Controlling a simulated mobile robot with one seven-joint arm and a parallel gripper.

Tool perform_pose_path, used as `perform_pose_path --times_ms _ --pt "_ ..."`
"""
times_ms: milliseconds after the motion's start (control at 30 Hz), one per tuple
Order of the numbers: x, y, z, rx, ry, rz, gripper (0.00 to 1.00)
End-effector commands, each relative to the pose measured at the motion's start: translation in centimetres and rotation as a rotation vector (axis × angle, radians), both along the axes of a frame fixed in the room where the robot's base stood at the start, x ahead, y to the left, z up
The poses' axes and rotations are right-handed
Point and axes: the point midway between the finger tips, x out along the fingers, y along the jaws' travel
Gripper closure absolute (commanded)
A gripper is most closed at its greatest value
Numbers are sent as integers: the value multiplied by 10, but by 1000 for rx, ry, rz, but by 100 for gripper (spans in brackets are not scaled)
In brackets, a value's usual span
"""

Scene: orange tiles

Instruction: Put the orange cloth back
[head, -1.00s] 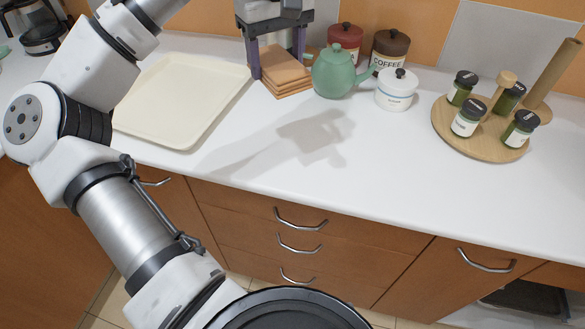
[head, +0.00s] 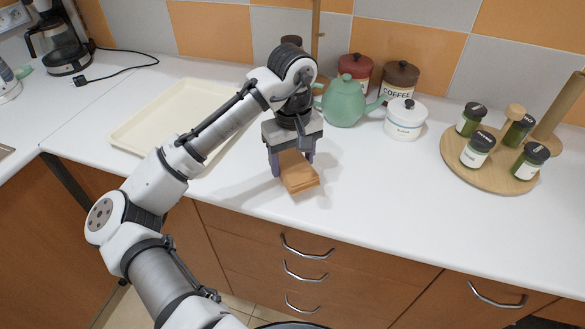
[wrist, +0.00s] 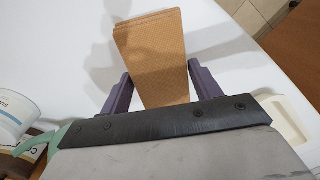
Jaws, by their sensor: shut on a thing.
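The orange cloth (head: 299,177) is a folded, flat, layered stack. In the head view it is at my gripper (head: 293,165), near the front edge of the counter. In the wrist view the cloth (wrist: 152,62) sticks out between the two purple fingers of my gripper (wrist: 152,90). My gripper is shut on the cloth, with a finger on either side. Its shadow falls on the white counter beside it; the exact height above the counter is hard to tell. My wrist hides the rear of the cloth in the wrist view.
A cream tray (head: 130,130) lies to the left, partly behind my arm. A green teapot (head: 346,102), a white canister (head: 405,121), a red canister (head: 356,68) and a brown coffee canister (head: 400,77) stand behind. A round wooden spice rack (head: 490,178) is at the right. The front-middle counter (head: 390,195) is clear.

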Motion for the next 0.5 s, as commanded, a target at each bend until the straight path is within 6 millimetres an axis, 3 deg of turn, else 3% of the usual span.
perform_pose_path --times_ms 200,500 --pt "-1 0 -30 0 3 1 55" --pt "0 0 -34 0 1 0 55"
